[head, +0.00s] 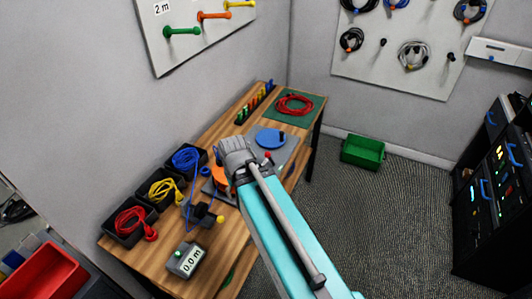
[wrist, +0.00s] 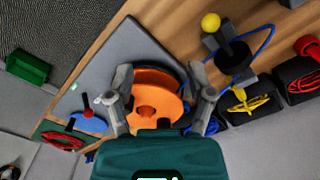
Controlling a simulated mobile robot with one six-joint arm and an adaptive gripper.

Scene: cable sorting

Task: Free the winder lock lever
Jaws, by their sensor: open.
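The winder is a grey plate (wrist: 120,50) with an orange disc (wrist: 154,92) and a blue disc (wrist: 92,122). A small lever with a red ball (wrist: 87,113) stands by the blue disc. It also shows in the head view as a red ball (head: 267,155) at the near edge of the blue disc (head: 270,139). I cannot tell whether it is the lock lever or how it is set. My gripper (wrist: 158,97) is open, its fingers on either side of the orange disc in the picture. Contact is unclear. In the head view, my gripper (head: 235,157) hides much of the orange disc.
Black bins hold blue (head: 186,158), yellow (head: 163,189) and red (head: 129,219) cables along the bench's left. A black device with a yellow knob (head: 220,218) and a 0.0 m display (head: 188,261) stand nearer. A red coil (head: 294,104) lies on a green mat at the far end.

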